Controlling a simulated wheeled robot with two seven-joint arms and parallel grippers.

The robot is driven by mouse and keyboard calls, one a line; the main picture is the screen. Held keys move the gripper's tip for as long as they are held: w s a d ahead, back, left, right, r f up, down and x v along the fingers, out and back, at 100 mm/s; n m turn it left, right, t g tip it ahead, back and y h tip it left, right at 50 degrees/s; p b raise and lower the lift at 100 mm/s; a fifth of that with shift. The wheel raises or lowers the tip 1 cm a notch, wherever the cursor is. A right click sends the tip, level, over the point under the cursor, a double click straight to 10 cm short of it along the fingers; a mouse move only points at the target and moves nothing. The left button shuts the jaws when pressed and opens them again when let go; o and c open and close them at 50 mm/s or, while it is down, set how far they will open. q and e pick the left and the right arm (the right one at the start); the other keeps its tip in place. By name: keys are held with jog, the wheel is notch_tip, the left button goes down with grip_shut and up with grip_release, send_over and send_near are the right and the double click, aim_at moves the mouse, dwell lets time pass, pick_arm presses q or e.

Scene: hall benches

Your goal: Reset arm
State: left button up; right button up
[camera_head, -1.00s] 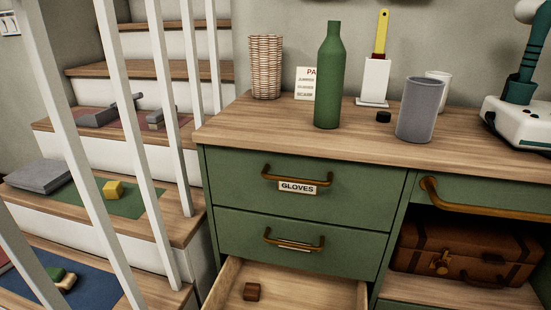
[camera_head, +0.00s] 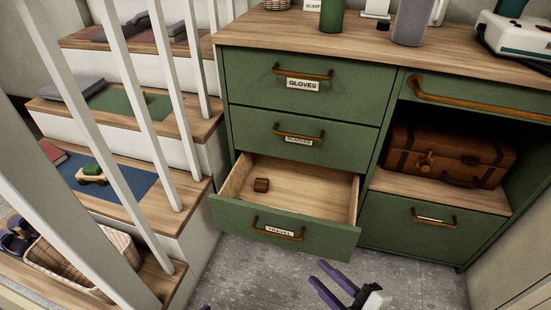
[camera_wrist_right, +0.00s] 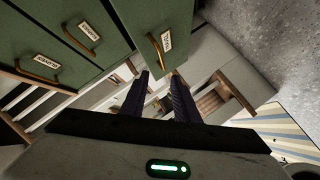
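My right gripper (camera_head: 317,271) is at the bottom of the head view, in front of and below the open bottom drawer labelled TRAVEL (camera_head: 290,241). Its two dark purple fingers stand apart with nothing between them. In the right wrist view the fingers (camera_wrist_right: 160,74) are also apart and empty, with the drawer's front and handle (camera_wrist_right: 156,54) just beyond their tips. Whether they touch it is hard to tell. A small brown block (camera_head: 261,185) lies inside the drawer, towards its left.
The green cabinet (camera_head: 290,97) has closed drawers above the open one. A brown suitcase (camera_head: 445,155) sits in the right-hand niche. White railings (camera_head: 150,110) and stairs bearing mats and a basket (camera_head: 115,242) stand left. Grey floor (camera_head: 410,275) is free in front.

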jog(key=s+d+r+m+g+h, duration=0.2)
jog(key=d+m+h, duration=0.55)
jog(key=m, duration=0.25)
jog(key=s+d+r+m+g, duration=0.25)
jog(key=s+m+g, duration=0.35)
jog(key=s, duration=0.8)
jog(key=w+a+f+n+t+y, duration=0.2)
jog(key=w+a+f+t+y, duration=0.1)
jog(key=w+a, duration=0.4)
pick_arm(q)
jog(key=s+a+r+y+p, duration=0.1)
jog(key=s+a+r+p, duration=0.1)
jog(key=r+p, duration=0.9)
jog(key=a+p, duration=0.1)
jog(key=p, duration=0.8)
jog(key=shift+a+r, duration=0.2)
jog(key=shift+r, duration=0.15)
pick_arm(e)
notch_tip(320, 180, up, 12)
jog(key=s+d+t, duration=0.1)
jog(key=s, duration=0.1)
jog(key=shift+s+d+m+h, duration=0.25)
jog(key=shift+s+m+h, duration=0.05)
jog(key=shift+h, duration=0.15)
